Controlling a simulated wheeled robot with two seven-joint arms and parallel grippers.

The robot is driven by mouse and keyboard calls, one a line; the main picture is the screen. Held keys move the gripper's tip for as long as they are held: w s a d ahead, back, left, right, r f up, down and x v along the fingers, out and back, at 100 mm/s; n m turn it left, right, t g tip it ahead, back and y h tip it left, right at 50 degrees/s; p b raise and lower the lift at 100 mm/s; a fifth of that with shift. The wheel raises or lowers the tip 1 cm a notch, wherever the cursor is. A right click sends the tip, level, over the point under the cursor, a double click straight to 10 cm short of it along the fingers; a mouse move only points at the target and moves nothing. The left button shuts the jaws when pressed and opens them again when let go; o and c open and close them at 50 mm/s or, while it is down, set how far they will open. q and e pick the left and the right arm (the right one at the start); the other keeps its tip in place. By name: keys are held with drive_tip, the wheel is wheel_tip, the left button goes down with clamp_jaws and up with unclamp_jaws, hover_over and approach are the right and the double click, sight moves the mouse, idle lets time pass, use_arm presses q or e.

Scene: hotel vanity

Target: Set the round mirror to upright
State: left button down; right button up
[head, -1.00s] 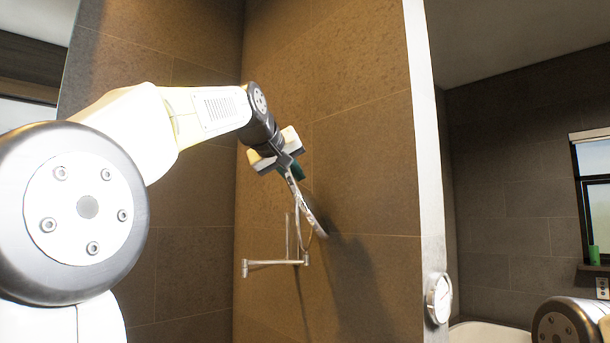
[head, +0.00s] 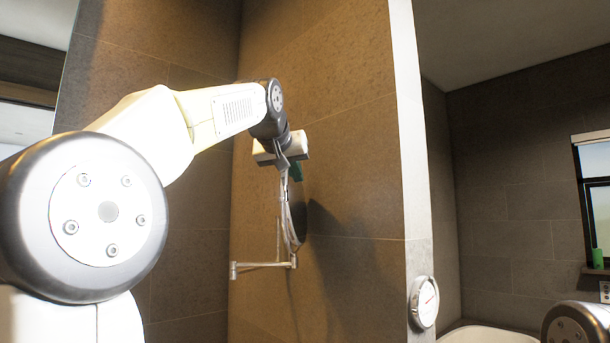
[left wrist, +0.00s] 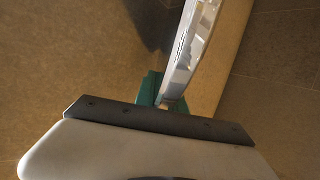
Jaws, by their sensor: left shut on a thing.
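The round mirror (head: 290,218) hangs on a metal wall bracket (head: 262,264) on the brown tiled wall. In the head view it is seen nearly edge-on and stands close to vertical. My left gripper (head: 293,168) is shut on the mirror's upper rim. In the left wrist view the mirror (left wrist: 195,45) runs up from between the green fingertips (left wrist: 160,90). Most of the mirror's face is hidden by the edge-on angle. My right gripper is not in view; only a part of my right arm shows at the lower right.
The tiled wall (head: 350,150) is close behind the mirror. A pale wall edge (head: 408,130) with a round white dial (head: 424,303) stands to the right. Beyond it are a white tub rim (head: 485,334) and a window with a green object (head: 598,258) on its sill.

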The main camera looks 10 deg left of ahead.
use_arm(q)
drive_tip(key=shift+d, duration=0.4)
drive_tip(key=c, duration=1.4)
unclamp_jaws()
drive_tip(key=shift+a, duration=0.1)
drive_tip(key=v, duration=0.7)
drive_tip(key=shift+s+r, duration=0.2)
drive_tip(key=shift+s, duration=0.1)
